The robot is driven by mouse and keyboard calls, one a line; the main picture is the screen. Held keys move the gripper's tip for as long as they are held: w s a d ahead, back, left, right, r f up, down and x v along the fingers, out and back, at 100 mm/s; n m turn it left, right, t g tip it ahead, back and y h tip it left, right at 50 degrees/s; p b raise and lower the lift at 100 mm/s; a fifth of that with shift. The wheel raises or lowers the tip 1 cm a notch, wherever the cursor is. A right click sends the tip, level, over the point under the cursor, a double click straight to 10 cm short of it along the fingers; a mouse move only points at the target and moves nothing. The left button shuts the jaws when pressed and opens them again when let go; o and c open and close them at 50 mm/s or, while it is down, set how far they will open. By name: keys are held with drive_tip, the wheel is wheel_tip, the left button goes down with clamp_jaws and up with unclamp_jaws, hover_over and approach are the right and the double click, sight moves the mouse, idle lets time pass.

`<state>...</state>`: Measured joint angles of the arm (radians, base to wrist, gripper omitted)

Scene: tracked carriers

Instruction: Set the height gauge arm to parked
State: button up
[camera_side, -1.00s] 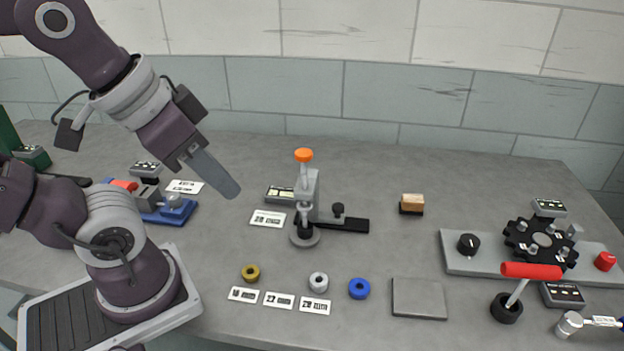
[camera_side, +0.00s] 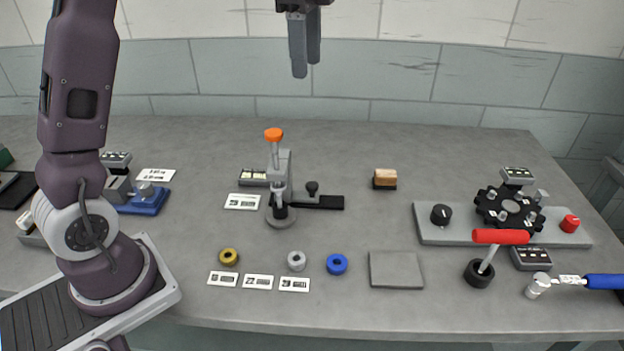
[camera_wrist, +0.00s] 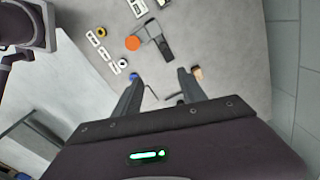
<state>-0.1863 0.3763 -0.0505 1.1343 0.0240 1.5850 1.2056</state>
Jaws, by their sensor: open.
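What appears to be the height gauge (camera_side: 284,180) stands mid-table in the side view. It has a grey upright, an orange knob (camera_side: 273,134) on top and a round grey foot. A flat black bar with a small black knob (camera_side: 312,188) extends right from its base. Which part is its arm, I cannot tell for sure. In the wrist view the orange knob (camera_wrist: 132,43) shows beyond my fingers. My gripper (camera_side: 306,70) is open and empty, high above the table and well clear of the gauge. Both fingers show apart in the wrist view (camera_wrist: 157,78).
Yellow (camera_side: 229,257), white (camera_side: 296,261) and blue (camera_side: 337,264) rings lie in front of the gauge. A wooden block (camera_side: 385,177) and a grey plate (camera_side: 396,270) lie right of it. A panel (camera_side: 432,232) and red-handled lever (camera_side: 500,237) stand far right.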

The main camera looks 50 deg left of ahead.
sight(313, 184)
drive_tip(key=shift+m+g, duration=0.3)
drive_tip(key=shift+m, duration=0.4)
drive_tip(key=f, duration=0.9)
drive_tip(key=w+a+f, duration=0.1)
drive_tip(key=f, duration=0.9)
drive_tip(key=w+f, duration=0.1)
drive_tip(key=f, duration=0.9)
drive_tip(key=shift+w+a+f, duration=0.15)
drive_tip(key=shift+f, duration=0.1)
clamp_jaws()
